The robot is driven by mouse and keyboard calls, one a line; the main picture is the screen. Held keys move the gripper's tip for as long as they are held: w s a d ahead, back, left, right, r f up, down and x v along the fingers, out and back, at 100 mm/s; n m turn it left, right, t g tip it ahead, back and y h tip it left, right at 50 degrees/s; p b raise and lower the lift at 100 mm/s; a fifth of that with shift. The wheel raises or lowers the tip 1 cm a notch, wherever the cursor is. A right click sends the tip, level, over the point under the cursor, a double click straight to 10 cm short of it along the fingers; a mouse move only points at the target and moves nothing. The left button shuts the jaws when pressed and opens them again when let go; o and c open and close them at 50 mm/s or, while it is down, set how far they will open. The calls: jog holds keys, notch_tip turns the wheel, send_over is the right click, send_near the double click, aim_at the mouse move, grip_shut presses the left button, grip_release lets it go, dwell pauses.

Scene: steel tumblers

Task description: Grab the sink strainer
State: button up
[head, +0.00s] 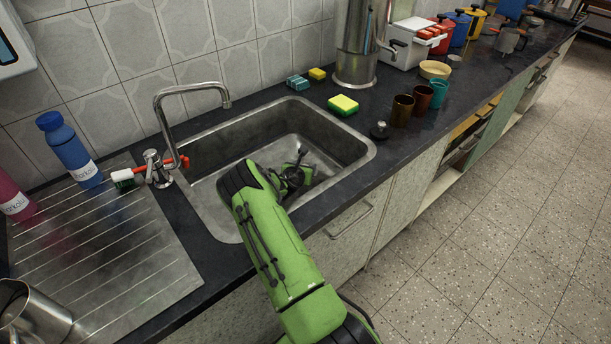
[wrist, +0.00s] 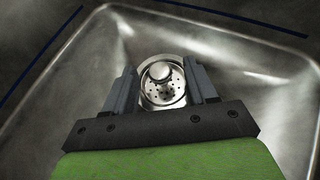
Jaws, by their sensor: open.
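The sink strainer (wrist: 161,85) shows in the wrist view as a round metal basket with small holes and a knob in its middle. It sits at the bottom of the steel sink (head: 345,140). In the wrist view my gripper (wrist: 163,72) is open, with one finger on each side of the strainer in the picture. I cannot tell how far above the strainer the fingertips are. In the head view my green arm reaches down into the sink, and the strainer is hidden behind my arm and gripper (head: 300,177).
A yellow-green sponge (head: 342,105), a small dark stopper (head: 380,130) and brown cups (head: 402,111) stand right of the sink. The sink walls surround my gripper.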

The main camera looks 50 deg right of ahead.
jog(key=shift+r, duration=0.1)
grip_shut()
